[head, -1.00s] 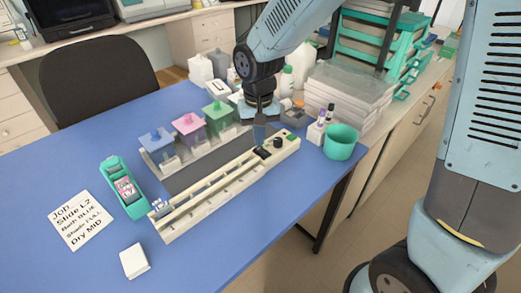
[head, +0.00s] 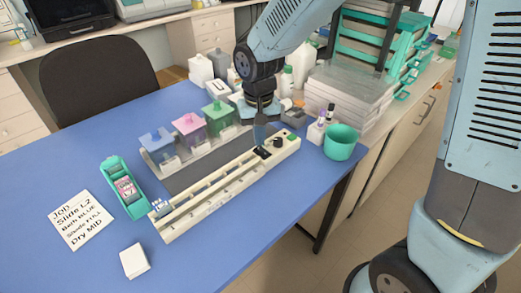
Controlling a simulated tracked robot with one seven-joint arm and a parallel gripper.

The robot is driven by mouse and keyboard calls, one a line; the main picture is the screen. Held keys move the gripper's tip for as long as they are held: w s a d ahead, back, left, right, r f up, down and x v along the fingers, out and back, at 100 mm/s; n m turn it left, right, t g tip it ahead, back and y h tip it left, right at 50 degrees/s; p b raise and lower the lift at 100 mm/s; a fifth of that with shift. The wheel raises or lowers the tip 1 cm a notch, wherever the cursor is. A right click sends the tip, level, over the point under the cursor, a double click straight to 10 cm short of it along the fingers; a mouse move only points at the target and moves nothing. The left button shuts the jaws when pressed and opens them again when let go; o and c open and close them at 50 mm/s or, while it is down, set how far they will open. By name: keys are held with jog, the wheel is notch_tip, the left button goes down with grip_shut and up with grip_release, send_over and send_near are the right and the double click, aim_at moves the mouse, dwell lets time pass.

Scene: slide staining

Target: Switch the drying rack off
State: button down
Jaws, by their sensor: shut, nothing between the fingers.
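The drying rack (head: 215,200) is a long cream-coloured bar with slots, lying diagonally across the blue table. At its far right end are a black rocker-like switch (head: 263,152), a dark round knob (head: 278,142) and a small green patch (head: 291,136). My gripper (head: 260,145) is shut and empty, pointing down with its tips at or just above the black switch. The tips partly cover the switch, so I cannot tell its position or whether they touch it.
Blue (head: 158,142), pink (head: 188,124) and green (head: 217,112) lidded baths stand behind the rack. A teal cup (head: 341,142) and small bottles stand right of its end. A teal slide holder (head: 124,187), a job note (head: 82,220) and a white block (head: 134,261) lie at left.

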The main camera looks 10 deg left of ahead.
jog(key=shift+f, duration=0.85)
dwell(0.8)
jog(key=shift+r, duration=3.5)
jog(key=shift+d, duration=0.1)
jog(key=s+d+r+m+t, duration=0.1)
jog(key=d+r, duration=0.4)
jog(key=d, duration=0.5)
jog(key=s+d+r+m+t, duration=0.1)
jog(key=s+d+r, duration=0.4)
jog(key=d, duration=0.5)
jog(key=s+d+r+m+t, duration=0.2)
jog(key=s+d+r+t, duration=0.1)
jog(key=d, duration=0.7)
jog(key=shift+s+r+t, duration=0.3)
jog(key=shift+s+r, duration=0.6)
jog(key=shift+s, duration=0.05)
